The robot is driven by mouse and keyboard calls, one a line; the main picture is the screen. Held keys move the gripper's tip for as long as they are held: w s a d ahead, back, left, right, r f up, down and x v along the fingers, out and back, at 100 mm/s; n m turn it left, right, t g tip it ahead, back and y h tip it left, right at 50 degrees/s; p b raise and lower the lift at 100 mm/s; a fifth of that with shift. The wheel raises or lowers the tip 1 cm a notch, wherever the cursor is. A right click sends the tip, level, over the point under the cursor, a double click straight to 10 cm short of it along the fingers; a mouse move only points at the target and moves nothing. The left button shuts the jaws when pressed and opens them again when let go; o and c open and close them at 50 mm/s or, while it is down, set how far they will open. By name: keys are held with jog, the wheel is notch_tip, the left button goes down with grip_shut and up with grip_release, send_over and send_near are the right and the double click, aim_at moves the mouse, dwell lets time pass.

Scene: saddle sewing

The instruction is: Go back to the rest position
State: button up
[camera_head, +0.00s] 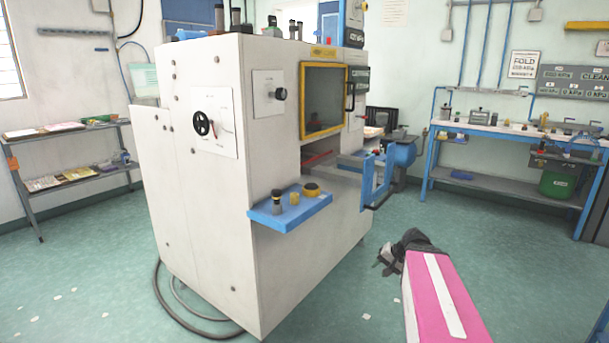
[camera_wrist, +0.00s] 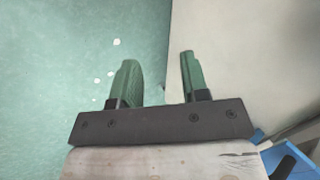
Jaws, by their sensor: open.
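My gripper (camera_head: 388,262) is at the end of my pink and white arm, low over the floor to the right of the big white machine (camera_head: 205,160) in the head view. In the wrist view my gripper (camera_wrist: 163,85) shows two green fingers set apart, with nothing between them. The floor and the machine's pale side lie behind the fingers there. In the head view the fingers are small and partly hidden by the dark wrist.
A blue shelf (camera_head: 268,222) with small knobs and cylinders juts from the machine. A blue-legged bench (camera_head: 490,128) stands at the back right, a grey rack (camera_head: 75,178) at the left. Hoses (camera_head: 185,315) lie by the machine's base. The green floor (camera_head: 520,260) at right is clear.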

jog(key=s+a+f+n+g+h, duration=0.3)
jog(key=s+a+f+n+h, duration=0.1)
jog(key=s+a+f, duration=0.3)
jog(key=shift+s+a+f+n+g+h, duration=0.25)
jog(key=shift+a+n+g+h, duration=0.2)
jog(key=shift+h, duration=0.45)
